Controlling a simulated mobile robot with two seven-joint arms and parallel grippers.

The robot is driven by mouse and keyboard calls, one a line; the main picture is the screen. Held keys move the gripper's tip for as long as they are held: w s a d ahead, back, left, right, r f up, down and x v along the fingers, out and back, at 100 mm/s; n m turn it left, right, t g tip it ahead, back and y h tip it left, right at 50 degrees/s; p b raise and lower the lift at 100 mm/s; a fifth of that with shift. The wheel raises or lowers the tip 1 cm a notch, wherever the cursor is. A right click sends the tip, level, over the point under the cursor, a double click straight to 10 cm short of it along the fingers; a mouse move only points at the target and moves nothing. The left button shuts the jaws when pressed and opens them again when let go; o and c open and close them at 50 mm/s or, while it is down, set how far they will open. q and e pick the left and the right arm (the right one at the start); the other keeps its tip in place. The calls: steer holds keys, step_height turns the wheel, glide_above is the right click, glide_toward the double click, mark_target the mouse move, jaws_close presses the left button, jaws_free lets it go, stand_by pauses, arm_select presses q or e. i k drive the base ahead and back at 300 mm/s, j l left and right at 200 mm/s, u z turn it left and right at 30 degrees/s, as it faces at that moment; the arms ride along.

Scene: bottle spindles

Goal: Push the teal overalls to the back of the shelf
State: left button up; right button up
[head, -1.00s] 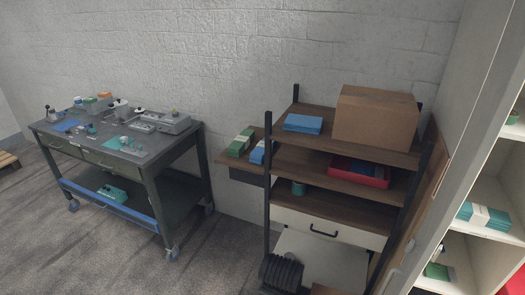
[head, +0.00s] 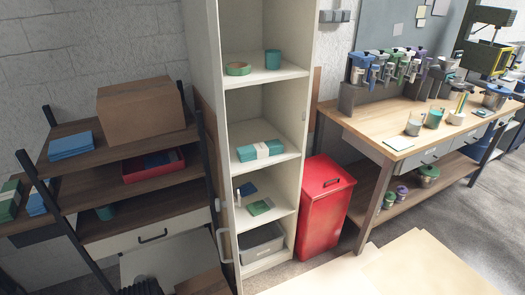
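A folded teal bundle with a pale band around it (head: 260,150), which looks like the teal overalls, lies on a middle shelf (head: 270,168) of the tall white cabinet. It lies lengthwise across the shelf, close to the front edge, with bare shelf behind it. The cabinet front is open. Neither of my grippers is in view.
The shelf above holds a green tape roll (head: 239,69) and a teal cup (head: 272,59). Below are a small green pack (head: 260,207) and a grey bin (head: 262,243). A red bin (head: 322,205) stands right of the cabinet; a brown-shelved rack (head: 125,180) stands left.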

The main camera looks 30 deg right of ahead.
mark_target(253, 152)
steer(key=i+l+u, duration=0.2)
steer(key=l, duration=0.2)
steer(key=i+l+u, duration=0.1)
steer(key=l+u, duration=0.15)
steer(key=i+l+u, duration=0.2)
steer(key=l, duration=0.35)
steer(key=k, duration=0.1)
